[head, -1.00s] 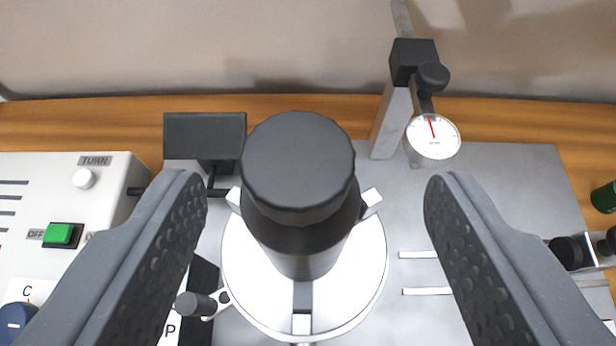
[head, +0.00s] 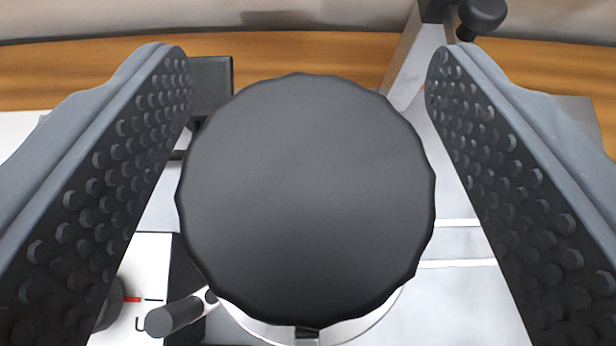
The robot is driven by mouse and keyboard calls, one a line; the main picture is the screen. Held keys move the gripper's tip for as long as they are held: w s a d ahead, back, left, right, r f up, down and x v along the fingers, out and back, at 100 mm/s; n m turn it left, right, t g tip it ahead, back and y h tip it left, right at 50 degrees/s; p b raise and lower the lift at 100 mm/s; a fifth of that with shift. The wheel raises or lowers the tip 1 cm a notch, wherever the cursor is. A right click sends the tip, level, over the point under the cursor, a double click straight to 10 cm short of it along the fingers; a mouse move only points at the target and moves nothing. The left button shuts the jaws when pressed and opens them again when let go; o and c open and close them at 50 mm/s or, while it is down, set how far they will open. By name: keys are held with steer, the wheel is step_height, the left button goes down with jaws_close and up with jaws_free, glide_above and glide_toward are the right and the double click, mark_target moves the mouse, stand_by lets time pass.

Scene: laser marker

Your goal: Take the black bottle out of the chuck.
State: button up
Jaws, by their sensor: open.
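The black bottle (head: 306,200) stands in the chuck and is seen from above, so its wide black cap hides its body. The chuck's white round plate (head: 358,328) shows only as a rim below the cap, with one jaw at the bottom; the other jaws are hidden. My gripper (head: 308,70) is open, with one studded finger on each side of the bottle.
A gauge stand (head: 408,62) with a black clamp rises at the back right, close to my right finger. A small dark block (head: 212,85) is behind my left finger. A lever with a black knob (head: 172,317) sticks out at the lower left.

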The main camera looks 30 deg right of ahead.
jaws_close()
steer(key=shift+r, duration=0.1)
